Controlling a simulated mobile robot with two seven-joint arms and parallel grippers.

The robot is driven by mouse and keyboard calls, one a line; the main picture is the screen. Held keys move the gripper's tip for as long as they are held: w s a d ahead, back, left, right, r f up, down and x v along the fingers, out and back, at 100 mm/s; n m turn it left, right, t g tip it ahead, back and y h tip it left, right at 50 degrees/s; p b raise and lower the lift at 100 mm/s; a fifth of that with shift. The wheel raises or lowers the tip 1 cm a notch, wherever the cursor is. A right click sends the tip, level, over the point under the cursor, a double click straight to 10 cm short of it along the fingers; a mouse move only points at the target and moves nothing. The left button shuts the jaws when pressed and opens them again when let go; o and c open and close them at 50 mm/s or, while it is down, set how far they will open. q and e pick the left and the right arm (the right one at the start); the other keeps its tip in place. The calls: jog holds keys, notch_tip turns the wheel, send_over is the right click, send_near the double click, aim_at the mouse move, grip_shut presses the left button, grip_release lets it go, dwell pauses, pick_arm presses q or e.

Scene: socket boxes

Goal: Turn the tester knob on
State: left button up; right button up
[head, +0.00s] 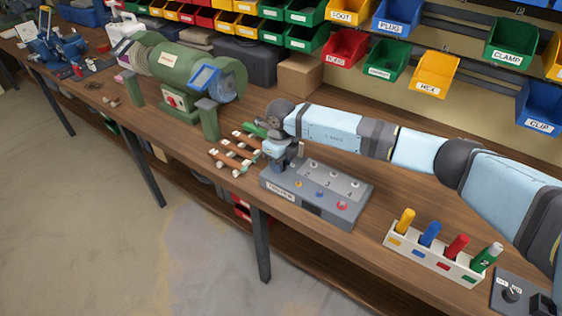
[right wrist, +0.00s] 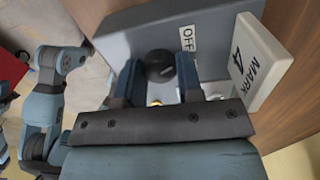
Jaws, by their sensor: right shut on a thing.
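The tester (head: 330,212) is a grey box with a sloped top on the bench, with yellow, blue and red sockets. My right gripper (head: 280,168) is lowered over its left end and hides the knob in the head view. In the right wrist view the dark round knob (right wrist: 160,66) sits between the two fingers of my right gripper (right wrist: 158,78), which is shut on it. An OFF label (right wrist: 187,38) is beside the knob. The knob's pointing direction is unclear. My left gripper is not in view.
A white MARK 4 plate (right wrist: 258,62) stands close to the right finger.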

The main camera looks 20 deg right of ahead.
jog(key=m+p, duration=0.1)
jog(key=m, duration=0.4)
jog(key=shift+r+m, duration=0.1)
jog(key=shift+m, duration=0.3)
jog(key=m+p, duration=0.1)
jog(key=m, duration=0.4)
jog(key=shift+m, duration=0.3)
jog(key=o, duration=0.9)
jog(key=shift+o, duration=0.2)
notch_tip(320, 180, up, 14)
jog(key=shift+b, duration=0.3)
jog(key=shift+f, duration=0.2)
